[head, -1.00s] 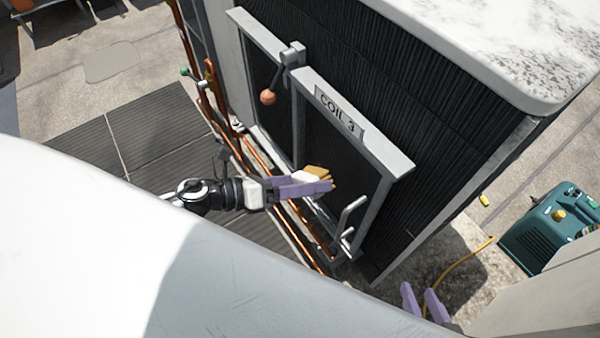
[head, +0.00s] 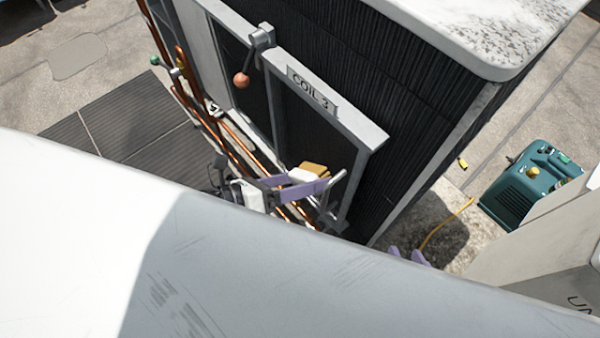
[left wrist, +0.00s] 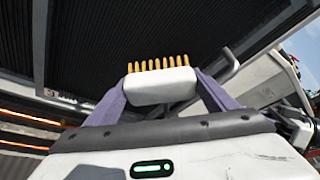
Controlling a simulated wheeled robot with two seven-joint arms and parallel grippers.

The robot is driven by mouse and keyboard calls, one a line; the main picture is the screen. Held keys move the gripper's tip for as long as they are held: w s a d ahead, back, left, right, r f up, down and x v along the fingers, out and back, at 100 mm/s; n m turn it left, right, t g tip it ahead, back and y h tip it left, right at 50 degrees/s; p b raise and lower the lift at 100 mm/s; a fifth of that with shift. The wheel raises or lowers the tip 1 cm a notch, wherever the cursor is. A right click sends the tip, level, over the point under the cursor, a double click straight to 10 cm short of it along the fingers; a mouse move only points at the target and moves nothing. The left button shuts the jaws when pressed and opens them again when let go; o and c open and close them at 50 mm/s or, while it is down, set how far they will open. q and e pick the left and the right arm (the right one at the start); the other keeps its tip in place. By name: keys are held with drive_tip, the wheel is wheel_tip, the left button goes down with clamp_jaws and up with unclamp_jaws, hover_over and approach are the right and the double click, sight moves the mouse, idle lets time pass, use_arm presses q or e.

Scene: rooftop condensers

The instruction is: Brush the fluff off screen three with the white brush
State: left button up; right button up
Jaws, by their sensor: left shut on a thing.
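The screen labelled COIL 3 (head: 318,135) is a dark mesh panel in a grey frame on the condenser's side. My left gripper (head: 312,186) is shut on the white brush (head: 303,176), in front of the screen's lower part, near its bent grey handle (head: 336,190). In the left wrist view the brush (left wrist: 162,87) sits between the purple fingers, its yellow bristles pointing up toward the dark mesh (left wrist: 150,35). I cannot tell whether they touch it. No fluff can be made out. My right gripper (head: 407,256) shows only two separated purple fingertips at the white cover's edge.
Copper pipes (head: 225,135) run along the foot of the unit. A lever with an orange ball (head: 242,80) hangs at the screen's upper left. A teal machine (head: 530,185) with a yellow hose stands at right. Dark mats (head: 130,115) cover the floor at left.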

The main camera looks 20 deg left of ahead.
use_arm(q)
drive_tip(key=s+a+b, duration=0.1)
drive_tip(key=s+a, duration=0.2)
drive_tip(key=s, duration=0.2)
idle(0.5)
drive_tip(key=shift+s+a, duration=0.1)
drive_tip(key=shift+s+a+b, duration=0.15)
drive_tip(key=shift+s+a, duration=0.2)
drive_tip(key=shift+s, duration=0.3)
drive_tip(key=shift+s+a+b, duration=0.15)
drive_tip(key=shift+s+a, duration=0.2)
drive_tip(key=shift+s, duration=0.25)
